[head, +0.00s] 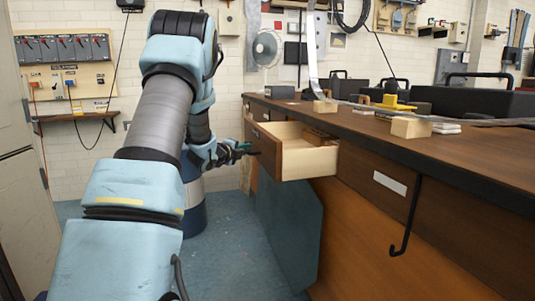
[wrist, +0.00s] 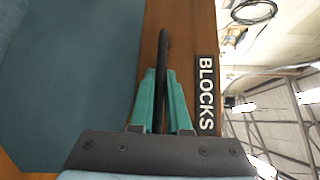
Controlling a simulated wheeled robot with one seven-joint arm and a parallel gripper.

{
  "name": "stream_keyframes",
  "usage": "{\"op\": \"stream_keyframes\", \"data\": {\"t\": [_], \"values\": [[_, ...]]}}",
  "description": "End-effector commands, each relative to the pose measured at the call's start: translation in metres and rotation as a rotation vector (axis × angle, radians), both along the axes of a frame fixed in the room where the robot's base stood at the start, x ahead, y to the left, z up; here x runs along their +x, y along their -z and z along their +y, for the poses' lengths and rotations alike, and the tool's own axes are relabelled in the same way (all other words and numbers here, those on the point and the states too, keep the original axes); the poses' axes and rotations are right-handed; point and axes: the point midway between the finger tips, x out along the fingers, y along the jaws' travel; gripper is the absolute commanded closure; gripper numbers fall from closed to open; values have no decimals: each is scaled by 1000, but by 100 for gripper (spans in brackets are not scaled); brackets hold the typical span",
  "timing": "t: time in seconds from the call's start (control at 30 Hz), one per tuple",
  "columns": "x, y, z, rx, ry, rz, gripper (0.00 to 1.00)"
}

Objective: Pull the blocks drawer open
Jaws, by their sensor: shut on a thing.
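The blocks drawer (head: 308,162) stands pulled partly out from the wooden bench, with its pale wooden side and part of its inside showing in the head view. In the wrist view its brown front (wrist: 184,45) carries a black BLOCKS label (wrist: 206,95). My gripper (head: 246,151) is at the drawer front. In the wrist view its green fingers (wrist: 160,82) are shut on the dark handle (wrist: 163,48), one on each side of it. Something wooden lies in the drawer, partly hidden by its wall.
The bench top (head: 440,155) bears wooden blocks (head: 411,127), a yellow tool (head: 390,103) and black cases. A black hook (head: 405,215) hangs on the bench front. A dark blue-grey panel (head: 290,225) stands below the drawer. Blue floor (head: 225,255) is free left of it.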

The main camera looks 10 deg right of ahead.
Motion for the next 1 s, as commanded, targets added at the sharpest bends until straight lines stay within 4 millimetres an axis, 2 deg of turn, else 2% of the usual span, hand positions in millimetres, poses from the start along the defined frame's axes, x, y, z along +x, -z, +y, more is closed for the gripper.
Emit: {"op": "stream_keyframes", "data": {"t": [0.03, 0.13, 0.3, 0.47, 0.8, 0.83, 1.0], "values": [[-1, 3, 13, 3, -3, 1, 100], [-4, 3, 32, 2, -3, 2, 100], [-7, 2, 51, 1, 0, 2, 100], [-8, 1, 59, 2, 0, 2, 100], [-8, 1, 59, 1, 0, 2, 100], [-8, 1, 59, 1, 0, 2, 82], [-8, 1, 59, 1, 0, 1, 63]]}}
